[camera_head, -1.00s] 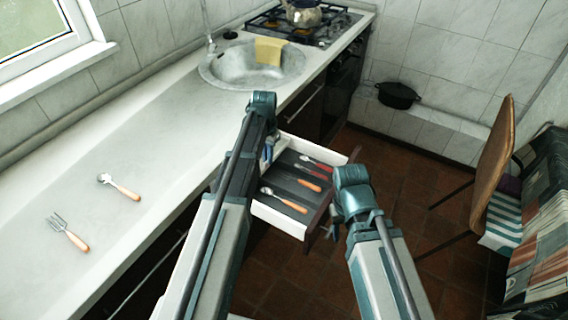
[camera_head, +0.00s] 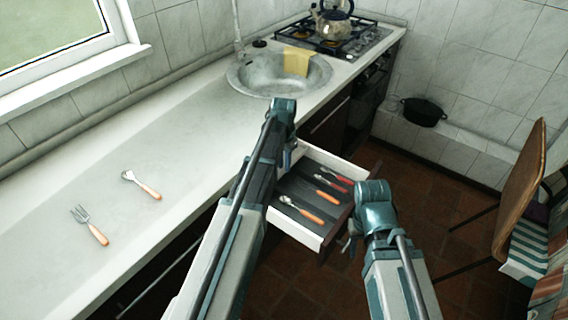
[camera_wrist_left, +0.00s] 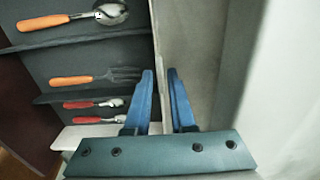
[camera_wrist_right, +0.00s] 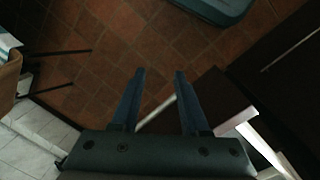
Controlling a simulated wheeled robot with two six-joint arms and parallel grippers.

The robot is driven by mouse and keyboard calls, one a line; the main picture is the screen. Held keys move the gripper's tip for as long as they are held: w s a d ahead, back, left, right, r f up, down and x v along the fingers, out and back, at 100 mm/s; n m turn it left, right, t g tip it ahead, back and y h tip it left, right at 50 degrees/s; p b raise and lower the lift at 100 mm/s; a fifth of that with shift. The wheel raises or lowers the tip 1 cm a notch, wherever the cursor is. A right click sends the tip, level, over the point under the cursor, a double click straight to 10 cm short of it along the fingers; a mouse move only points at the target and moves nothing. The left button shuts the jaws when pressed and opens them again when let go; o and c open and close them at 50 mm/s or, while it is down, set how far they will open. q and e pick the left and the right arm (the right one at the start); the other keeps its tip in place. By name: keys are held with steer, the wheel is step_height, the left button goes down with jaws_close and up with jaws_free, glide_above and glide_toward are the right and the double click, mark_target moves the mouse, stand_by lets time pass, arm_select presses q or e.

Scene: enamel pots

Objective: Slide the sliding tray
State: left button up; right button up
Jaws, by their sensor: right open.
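The sliding tray (camera_head: 284,184) is a dark insert with dividers inside a pulled-out drawer (camera_head: 293,231) with white walls. It holds orange-handled and red-handled cutlery. The tray also shows at the left in the left wrist view (camera_wrist_left: 125,52). My left gripper (camera_wrist_left: 161,72) reaches down at the tray's edge, its two fingertips a little apart with a pale wall strip between them. Whether they press on it cannot be told. My right gripper (camera_wrist_right: 159,72) is open and empty over the floor, near a corner of the drawer front (camera_wrist_right: 217,100).
A fork (camera_head: 90,226) and a spoon (camera_head: 141,184) lie on the countertop (camera_head: 60,255). A sink (camera_head: 262,82) and a stove with a kettle (camera_head: 333,22) are further back. A black pot (camera_head: 423,112) sits on a ledge. A chair (camera_head: 521,175) stands at the right.

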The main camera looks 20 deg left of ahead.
arm_select(q)
steer(key=shift+r, duration=0.1)
step_height(320, 180, up, 14)
steer(key=p, duration=1.3)
steer(key=shift+f+p, duration=0.2)
steer(key=shift+p, duration=0.2)
steer(key=shift+o, duration=1.4)
steer(key=shift+f, duration=0.15)
step_height(320, 180, down, 14)
steer(key=b, duration=1.4)
steer(key=shift+r, duration=0.2)
